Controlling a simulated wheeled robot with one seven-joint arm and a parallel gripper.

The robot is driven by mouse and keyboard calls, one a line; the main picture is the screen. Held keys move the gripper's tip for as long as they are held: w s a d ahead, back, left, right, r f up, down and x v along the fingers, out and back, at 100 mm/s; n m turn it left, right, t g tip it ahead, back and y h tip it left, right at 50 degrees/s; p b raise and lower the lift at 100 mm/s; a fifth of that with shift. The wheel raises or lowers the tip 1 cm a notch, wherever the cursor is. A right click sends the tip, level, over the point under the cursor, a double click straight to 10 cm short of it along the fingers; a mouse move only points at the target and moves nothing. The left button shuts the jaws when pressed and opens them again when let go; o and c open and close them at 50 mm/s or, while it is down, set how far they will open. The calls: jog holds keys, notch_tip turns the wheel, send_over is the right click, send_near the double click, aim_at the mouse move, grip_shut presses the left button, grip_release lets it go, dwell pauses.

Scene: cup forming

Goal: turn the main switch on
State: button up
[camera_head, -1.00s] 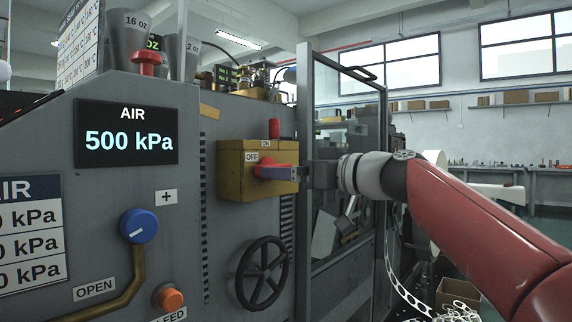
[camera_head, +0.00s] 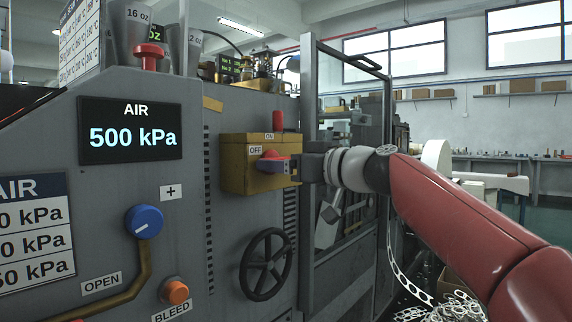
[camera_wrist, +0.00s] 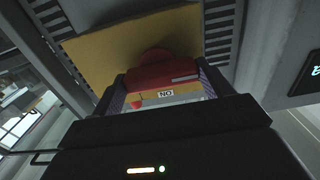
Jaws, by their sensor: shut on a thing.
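The main switch is a yellow box (camera_head: 235,178) on the grey machine's front, with an OFF label at its left and an ON label on its upper edge. Its red handle (camera_head: 270,155) is partly hidden by my gripper (camera_head: 284,167), which reaches in from the right and is shut on it. In the wrist view the red handle (camera_wrist: 160,75) lies crosswise between the two fingers of my gripper (camera_wrist: 163,88). The ON label shows upside down just below it. The handle's exact angle is hard to tell.
A black handwheel (camera_head: 265,264) sits below the switch box, and a blue knob (camera_head: 143,221) is to the left. A glass door frame (camera_head: 308,120) stands close behind my gripper. A red cylinder (camera_head: 277,121) stands at the box top. The AIR display (camera_head: 131,132) reads 500 kPa.

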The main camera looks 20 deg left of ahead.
jog(key=shift+m, duration=0.4)
jog(key=shift+w+r+m+p, duration=0.1)
jog(key=shift+m+p, duration=0.55)
jog(key=shift+m, duration=3.65)
jog(key=shift+w+r+m+p, duration=0.1)
jog(key=shift+m+p, duration=0.5)
jog(key=shift+m, duration=3.7)
jog(key=shift+f, duration=0.1)
jog(key=o, duration=1)
jog(key=shift+s+d, duration=0.1)
jog(key=shift+d, duration=0.05)
jog(key=b+v, duration=0.2)
jog(key=v, duration=0.5)
jog(key=shift+d, duration=0.3)
